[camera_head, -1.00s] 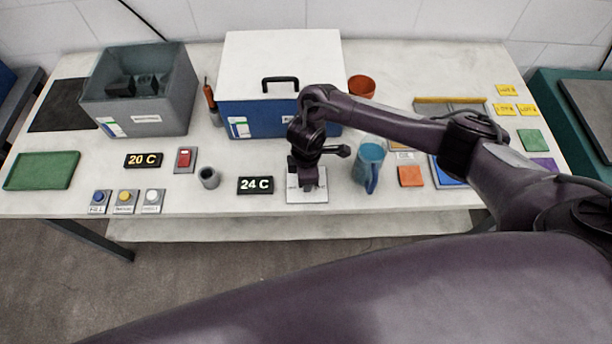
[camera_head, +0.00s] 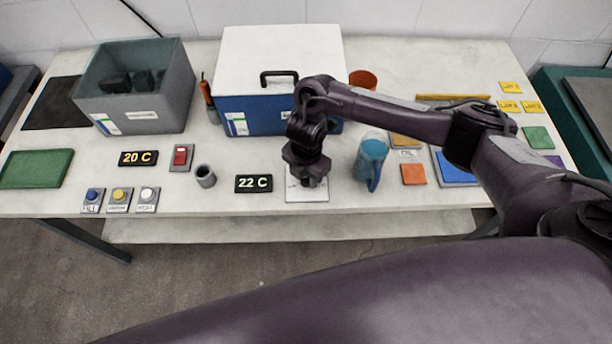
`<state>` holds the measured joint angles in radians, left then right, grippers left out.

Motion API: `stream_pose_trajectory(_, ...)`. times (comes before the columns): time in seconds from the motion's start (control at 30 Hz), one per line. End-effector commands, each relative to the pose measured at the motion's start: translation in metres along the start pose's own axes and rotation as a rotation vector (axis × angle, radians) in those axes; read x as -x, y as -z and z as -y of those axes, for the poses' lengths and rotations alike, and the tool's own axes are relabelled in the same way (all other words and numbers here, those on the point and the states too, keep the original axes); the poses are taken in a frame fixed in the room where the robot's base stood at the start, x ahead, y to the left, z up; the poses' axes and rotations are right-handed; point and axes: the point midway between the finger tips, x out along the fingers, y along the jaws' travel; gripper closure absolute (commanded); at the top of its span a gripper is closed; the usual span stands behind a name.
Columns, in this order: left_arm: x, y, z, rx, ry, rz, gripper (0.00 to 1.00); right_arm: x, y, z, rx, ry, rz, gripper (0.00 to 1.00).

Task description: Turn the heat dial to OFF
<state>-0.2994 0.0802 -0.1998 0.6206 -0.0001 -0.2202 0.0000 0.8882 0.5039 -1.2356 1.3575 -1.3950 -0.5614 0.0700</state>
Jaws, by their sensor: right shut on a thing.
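The heat dial's white base plate (camera_head: 308,194) lies near the table's front edge, right of the middle. My right gripper (camera_head: 306,183) points down over the plate and is shut on the dial. The knob and its pointer are hidden under the gripper, so its setting cannot be read. A black display (camera_head: 254,183) left of the plate reads 22 C. Another black display (camera_head: 138,158) farther left reads 20 C. My left gripper is not in view.
A blue cooler box (camera_head: 265,115) with a white lid stands behind the gripper. A small grey cup (camera_head: 205,176), a red switch (camera_head: 181,156) and a grey bin (camera_head: 135,118) are to the left.

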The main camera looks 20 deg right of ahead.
Motion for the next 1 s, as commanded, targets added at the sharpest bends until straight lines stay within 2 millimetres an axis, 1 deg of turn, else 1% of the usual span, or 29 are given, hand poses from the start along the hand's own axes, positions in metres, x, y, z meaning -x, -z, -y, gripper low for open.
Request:
stream_pose_trajectory(0.3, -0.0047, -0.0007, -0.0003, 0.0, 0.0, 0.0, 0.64, 0.0006, -0.0014, -0.0002, 0.078, -0.001, 0.003, 0.92)
stream_pose_trajectory(0.73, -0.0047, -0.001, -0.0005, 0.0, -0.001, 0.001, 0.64, 0.0012, -0.0015, -0.0004, 0.086, -0.001, 0.003, 0.92)
stream_pose_trajectory(0.77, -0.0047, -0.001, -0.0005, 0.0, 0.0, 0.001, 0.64, 0.0012, -0.0015, -0.0004, 0.086, -0.001, 0.003, 0.67)
stream_pose_trajectory(0.9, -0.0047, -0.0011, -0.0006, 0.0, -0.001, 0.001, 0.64, 0.001, -0.0011, -0.0004, 0.086, -0.001, 0.002, 0.48)
stream_pose_trajectory(1.0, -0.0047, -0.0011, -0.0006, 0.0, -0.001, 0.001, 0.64, 0.0007, -0.0008, -0.0003, 0.086, -0.001, 0.002, 0.48)
